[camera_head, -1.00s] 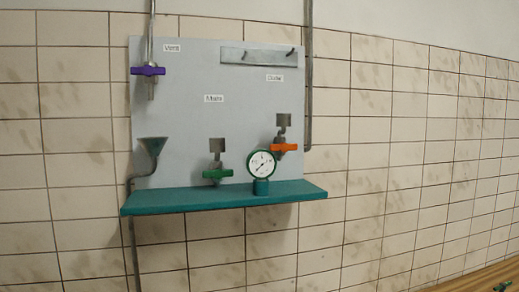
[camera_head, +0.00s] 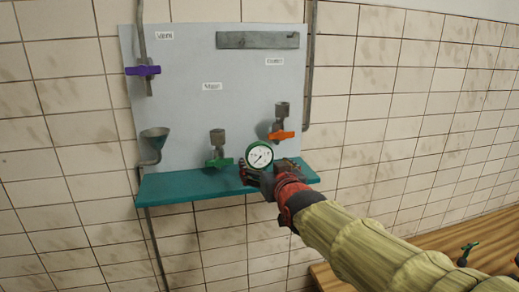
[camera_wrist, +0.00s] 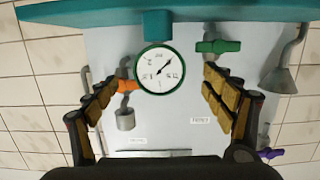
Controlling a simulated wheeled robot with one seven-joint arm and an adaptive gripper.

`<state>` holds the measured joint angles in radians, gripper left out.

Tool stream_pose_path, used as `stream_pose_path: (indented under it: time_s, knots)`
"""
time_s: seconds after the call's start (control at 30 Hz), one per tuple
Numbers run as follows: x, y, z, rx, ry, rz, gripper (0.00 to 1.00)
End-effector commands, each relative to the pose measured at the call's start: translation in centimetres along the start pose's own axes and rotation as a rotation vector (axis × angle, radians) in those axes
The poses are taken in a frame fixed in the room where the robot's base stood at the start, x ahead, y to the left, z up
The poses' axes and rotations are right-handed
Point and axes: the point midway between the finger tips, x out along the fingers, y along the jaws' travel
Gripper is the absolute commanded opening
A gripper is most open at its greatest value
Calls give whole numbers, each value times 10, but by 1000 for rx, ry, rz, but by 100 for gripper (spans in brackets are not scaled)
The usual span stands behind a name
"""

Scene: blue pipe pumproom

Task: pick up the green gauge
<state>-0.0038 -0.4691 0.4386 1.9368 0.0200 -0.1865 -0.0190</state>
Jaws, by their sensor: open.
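The green gauge (camera_head: 259,155), a white dial with a green rim, is upright at the teal shelf (camera_head: 190,186). In the wrist view, which is upside down, the gauge (camera_wrist: 160,70) appears between my two fingers, with its teal base against the shelf (camera_wrist: 90,12). My gripper (camera_head: 265,172) is at the shelf in front of the gauge and hides its lower part in the head view. In the wrist view my gripper (camera_wrist: 160,82) is open, with visible gaps between the dial and both fingers.
A green-handled valve (camera_head: 218,162) is just left of the gauge, and an orange-handled valve (camera_head: 281,134) is above right. A purple-handled valve (camera_head: 143,70) and a funnel (camera_head: 155,137) are further left. A wooden surface (camera_head: 440,250) lies lower right.

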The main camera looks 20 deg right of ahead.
Motion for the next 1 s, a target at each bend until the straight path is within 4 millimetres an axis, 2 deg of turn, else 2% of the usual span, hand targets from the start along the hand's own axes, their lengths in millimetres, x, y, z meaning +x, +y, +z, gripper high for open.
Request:
stream_pose_path:
  time_s: [0.6, 0.93, 1.0]
  knots:
    - [66, 1, -1, 0, -2, 0, 83]
    - [71, 1, -1, 0, -1, 0, 83]
    - [71, 1, -1, 0, -1, 0, 79]
